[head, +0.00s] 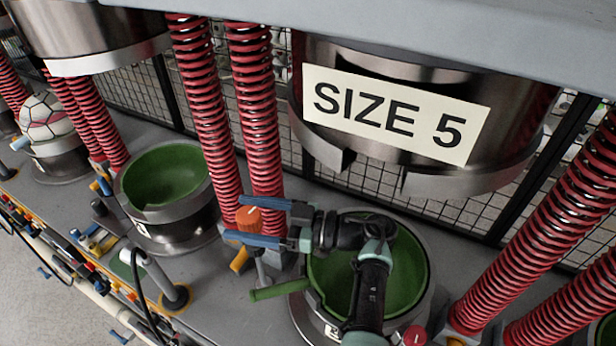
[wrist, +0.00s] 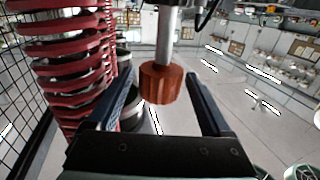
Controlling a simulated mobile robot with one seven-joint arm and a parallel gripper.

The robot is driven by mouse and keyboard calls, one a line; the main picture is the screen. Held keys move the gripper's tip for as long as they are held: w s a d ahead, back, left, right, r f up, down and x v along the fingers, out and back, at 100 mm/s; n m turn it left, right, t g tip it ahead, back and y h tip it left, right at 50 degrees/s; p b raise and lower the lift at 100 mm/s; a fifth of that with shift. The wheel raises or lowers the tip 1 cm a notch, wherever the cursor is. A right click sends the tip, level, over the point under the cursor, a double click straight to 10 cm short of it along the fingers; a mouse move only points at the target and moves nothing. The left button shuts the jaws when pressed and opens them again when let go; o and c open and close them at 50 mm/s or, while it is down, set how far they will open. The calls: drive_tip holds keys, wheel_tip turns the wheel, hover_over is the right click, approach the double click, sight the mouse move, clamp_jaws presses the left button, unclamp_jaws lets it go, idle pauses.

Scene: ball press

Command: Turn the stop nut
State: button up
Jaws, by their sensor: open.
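The stop nut is an orange-brown ribbed knob (head: 248,216) on an upright metal rod, beside the red springs in the head view. In the wrist view the knob (wrist: 161,83) sits on the grey rod, between my two fingers. My gripper (head: 262,228) is open, with its blue fingers on either side of the knob. In the wrist view my gripper (wrist: 157,95) shows a gap between each finger and the knob. The lower part of the rod is partly hidden by a finger in the head view.
Red coil springs (head: 262,110) stand close behind the knob. A green-lined cup (head: 420,255) lies under my arm, and a green handle (head: 278,290) sticks out below my gripper. The upper mould labelled SIZE 5 (head: 395,112) hangs above. Another green cup (head: 165,175) stands at the left.

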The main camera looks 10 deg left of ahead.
drive_tip(key=m+t+p, duration=0.1)
drive_tip(key=t+p, duration=0.1)
drive_tip(key=m+t+h+p, duration=0.1)
drive_tip(key=m+t+p, duration=0.1)
drive_tip(key=p, duration=0.1)
drive_tip(key=m+t+p, duration=0.1)
drive_tip(key=t+p, duration=0.1)
drive_tip(key=p, duration=0.1)
drive_tip(key=shift+s+a+r+m+t+h, duration=0.1)
drive_tip(key=shift+r+m+t+h, duration=0.2)
drive_tip(key=shift+f+m+t+h+p, duration=0.15)
drive_tip(key=shift+m+t+h+p, duration=0.6)
drive_tip(key=shift+t+p, duration=0.35)
drive_tip(key=m+t+h, duration=0.2)
drive_tip(key=t, duration=0.1)
drive_tip(key=shift+f+m+h+p, duration=0.15)
drive_tip(key=shift+m+h+p, duration=0.15)
drive_tip(key=shift+m+h, duration=0.05)
drive_tip(key=shift+f+m+t+h+b, duration=0.2)
drive_tip(key=shift+m+t+h+b, duration=0.65)
drive_tip(key=shift+m+t+h, duration=0.55)
drive_tip(key=m+t+h+b, duration=0.1)
drive_tip(key=h+b, duration=0.2)
drive_tip(key=b, duration=0.1)
drive_tip(key=shift+f+m, duration=0.15)
drive_tip(key=shift+m, duration=0.25)
drive_tip(key=shift+w+d+r+m+t+h+b, duration=0.25)
drive_tip(key=shift+m+t+h+b, duration=0.05)
drive_tip(key=shift+h+b, duration=0.3)
